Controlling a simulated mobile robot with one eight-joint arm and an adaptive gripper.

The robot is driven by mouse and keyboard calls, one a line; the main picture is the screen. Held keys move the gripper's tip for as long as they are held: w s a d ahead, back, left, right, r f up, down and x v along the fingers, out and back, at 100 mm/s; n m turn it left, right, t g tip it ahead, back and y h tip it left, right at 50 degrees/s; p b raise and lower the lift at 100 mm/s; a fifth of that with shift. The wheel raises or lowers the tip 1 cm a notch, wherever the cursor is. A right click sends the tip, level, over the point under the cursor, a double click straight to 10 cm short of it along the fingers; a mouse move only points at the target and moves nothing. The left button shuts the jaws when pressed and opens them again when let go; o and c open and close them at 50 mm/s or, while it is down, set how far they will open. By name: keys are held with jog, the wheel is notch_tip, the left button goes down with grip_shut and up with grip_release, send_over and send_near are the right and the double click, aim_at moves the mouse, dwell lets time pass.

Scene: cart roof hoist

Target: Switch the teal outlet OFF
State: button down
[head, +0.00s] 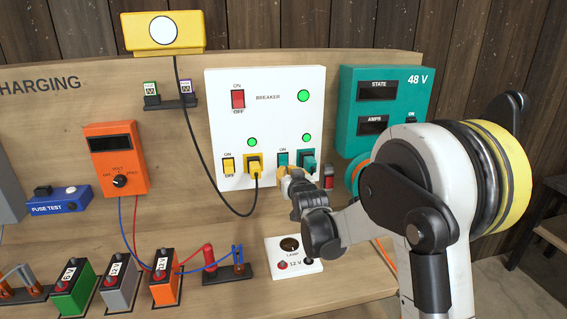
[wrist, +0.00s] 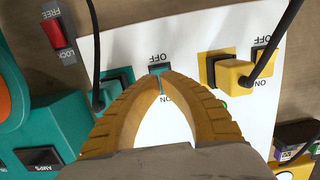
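The teal outlet's rocker switch (head: 282,158) is on the white breaker panel (head: 228,110), under an ON label. It also shows in the wrist view (wrist: 160,70), upside down, with OFF above it and ON below. My gripper (head: 286,171) is at this switch. Its yellow fingers are shut with the tips together (wrist: 161,80), nothing visible between them. The tips overlap the switch; I cannot tell if they touch it. The rocker's tilt is unclear. A teal plug (head: 308,162) sits in the outlet beside it. The light above it (head: 306,137) is green.
A yellow switch (head: 228,165) and a yellow plug (head: 255,168) with a black cord are left of the teal switch. A red breaker switch (head: 238,99) is above. A red FREE/LOCK lever (wrist: 52,32) and a teal 48 V box (head: 385,100) are to the right in the head view.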

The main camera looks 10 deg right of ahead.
jog(key=shift+w+f+b, duration=0.15)
jog(key=shift+w, duration=0.8)
jog(key=shift+w+f+b, duration=0.15)
jog(key=shift+w, duration=0.8)
dwell(1.3)
jog(key=s+r, duration=0.1)
jog(key=s, duration=0.6)
dwell(0.4)
jog(key=s+r+g, duration=0.2)
jog(key=s+g, duration=0.2)
jog(key=s, duration=1.3)
jog(key=s+f+g, duration=0.2)
jog(key=s+f, duration=0.2)
jog(key=s, duration=0.8)
jog(key=s+f+g, duration=0.3)
jog(key=s, duration=0.9)
jog(key=shift+f+b, duration=0.35)
